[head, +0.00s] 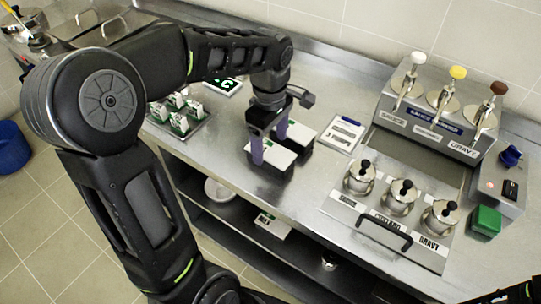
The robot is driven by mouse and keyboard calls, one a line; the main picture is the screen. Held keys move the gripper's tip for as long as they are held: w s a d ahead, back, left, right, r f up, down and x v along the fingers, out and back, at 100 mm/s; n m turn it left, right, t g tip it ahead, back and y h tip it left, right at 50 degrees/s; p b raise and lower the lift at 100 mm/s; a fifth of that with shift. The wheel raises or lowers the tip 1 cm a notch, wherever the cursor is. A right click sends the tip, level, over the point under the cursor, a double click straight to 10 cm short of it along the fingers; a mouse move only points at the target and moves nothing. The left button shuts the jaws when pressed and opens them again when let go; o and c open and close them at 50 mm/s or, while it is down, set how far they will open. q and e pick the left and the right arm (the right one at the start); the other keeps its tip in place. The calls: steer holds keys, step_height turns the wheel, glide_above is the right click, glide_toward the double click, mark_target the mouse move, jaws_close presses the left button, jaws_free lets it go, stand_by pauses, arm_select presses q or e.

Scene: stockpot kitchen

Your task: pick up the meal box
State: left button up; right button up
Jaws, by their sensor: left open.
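Two white-topped boxes with dark sides stand close together on the steel counter, a nearer one (279,157) and a farther one (302,136); either could be the meal box. My left gripper (270,147) points down over them with its two purple fingers apart. One finger is at the left edge of the nearer box and the other is by its back edge. The gripper hides part of both boxes, and I cannot tell whether the fingers touch them. My right gripper is not in view.
A tray (185,137) of small white-green cartons is left of the boxes. A labelled white card (342,135), lidded pots (402,196) and a pump dispenser (437,108) stand to the right. A lower shelf (240,227) holds a bowl and another box.

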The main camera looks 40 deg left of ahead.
mark_target(271, 151)
arm_select(q)
step_height(271, 151, down, 4)
steer(key=shift+w+f, duration=0.1)
steer(key=shift+f, duration=0.15)
steer(key=shift+c, duration=0.6)
jaws_close()
stand_by(0.5)
steer(key=shift+r, duration=0.15)
step_height(271, 151, up, 10)
steer(key=shift+f, duration=0.1)
stand_by(0.4)
stand_by(0.8)
